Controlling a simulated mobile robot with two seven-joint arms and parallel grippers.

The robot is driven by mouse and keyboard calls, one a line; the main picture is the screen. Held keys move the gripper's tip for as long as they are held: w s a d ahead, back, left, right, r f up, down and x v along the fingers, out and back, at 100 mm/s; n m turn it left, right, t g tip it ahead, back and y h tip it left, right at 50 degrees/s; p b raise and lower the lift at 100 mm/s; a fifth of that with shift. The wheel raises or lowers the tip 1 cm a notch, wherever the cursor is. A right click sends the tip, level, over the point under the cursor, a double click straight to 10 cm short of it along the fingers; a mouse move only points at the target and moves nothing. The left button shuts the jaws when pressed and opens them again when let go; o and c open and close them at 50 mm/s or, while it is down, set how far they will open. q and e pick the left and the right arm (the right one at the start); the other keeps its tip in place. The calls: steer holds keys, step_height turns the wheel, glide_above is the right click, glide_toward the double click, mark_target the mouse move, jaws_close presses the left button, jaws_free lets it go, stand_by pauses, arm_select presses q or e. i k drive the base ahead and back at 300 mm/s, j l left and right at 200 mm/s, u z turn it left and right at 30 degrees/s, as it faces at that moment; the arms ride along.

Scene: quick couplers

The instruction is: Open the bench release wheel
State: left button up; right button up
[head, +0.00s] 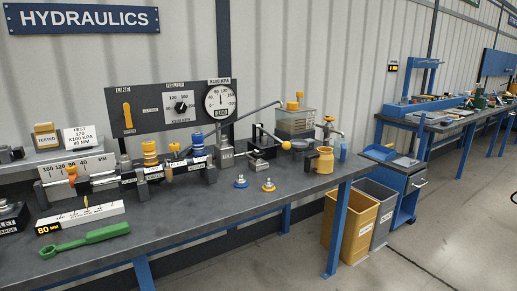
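No part labelled as the release wheel can be read clearly. A dark round disc (302,144) sits on the workbench (220,222), beside a small orange knob (286,145) at the black hand pump (262,150). A relief knob (181,107) with a printed scale is on the dark panel (147,96), between a yellow line lever (128,115) and a round pressure gauge (220,101). I cannot tell from this view which of these is the wheel, or how far any is turned. Neither of my grippers is in view.
A green tool (86,240) lies at the front left. The front middle of the bench is clear.

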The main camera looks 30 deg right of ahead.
mark_target(257, 153)
steer(key=i+j, duration=0.55)
steer(key=j, duration=0.15)
steer(key=z, duration=0.4)
steer(key=i+j+z, duration=0.1)
steer(key=z, duration=0.35)
steer(key=j+z, duration=0.15)
steer(key=z, duration=0.25)
